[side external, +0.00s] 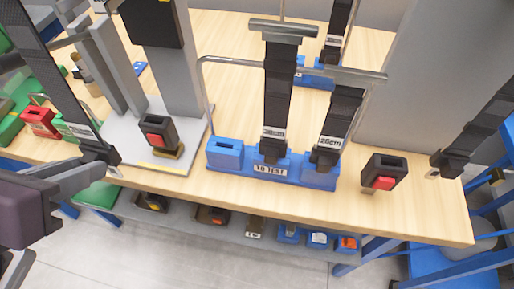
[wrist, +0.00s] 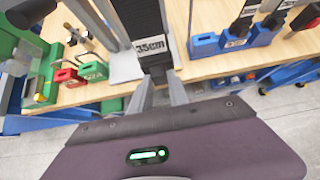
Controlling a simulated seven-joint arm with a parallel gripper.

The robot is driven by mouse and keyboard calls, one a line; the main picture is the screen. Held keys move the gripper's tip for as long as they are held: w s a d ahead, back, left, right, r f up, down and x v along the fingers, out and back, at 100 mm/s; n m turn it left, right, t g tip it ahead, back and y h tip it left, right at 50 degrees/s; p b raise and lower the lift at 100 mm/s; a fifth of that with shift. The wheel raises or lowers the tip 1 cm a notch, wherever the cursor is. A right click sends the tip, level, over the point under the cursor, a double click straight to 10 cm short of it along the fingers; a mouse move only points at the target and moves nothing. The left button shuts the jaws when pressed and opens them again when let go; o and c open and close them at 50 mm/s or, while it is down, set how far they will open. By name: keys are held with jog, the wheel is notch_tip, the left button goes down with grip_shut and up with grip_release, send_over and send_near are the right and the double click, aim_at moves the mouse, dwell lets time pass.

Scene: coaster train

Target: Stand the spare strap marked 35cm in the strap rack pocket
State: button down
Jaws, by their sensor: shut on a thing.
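My gripper (side external: 110,168) is shut on a black strap (side external: 48,75) at the left of the side view, above the bench's front edge. In the wrist view the strap's white label (wrist: 152,47) reads 35cm, and my gripper (wrist: 160,88) pinches the strap just below it. The strap leans to the left in the side view. A blue rack (side external: 215,165) marked TO TEST stands mid-bench, to the right of my gripper. Its left pocket (side external: 229,144) is empty. Straps stand in its middle (side external: 277,90) and right (side external: 340,110) places; the right label looks like 25cm.
A grey plate (side external: 160,167) with a post and a red-button buckle (side external: 158,136) lies between my gripper and the rack. Another buckle (side external: 384,174) stands right of the rack. Metal rails (side external: 345,74) rise above the rack. Red (side external: 38,121) and green blocks sit at left.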

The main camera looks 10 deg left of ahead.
jog(key=shift+s, duration=0.35)
notch_tip(320, 180, down, 4)
jog(key=shift+r, duration=0.1)
dwell(0.3)
jog(key=d, duration=1.3)
dwell(0.6)
jog(key=shift+d, duration=0.1)
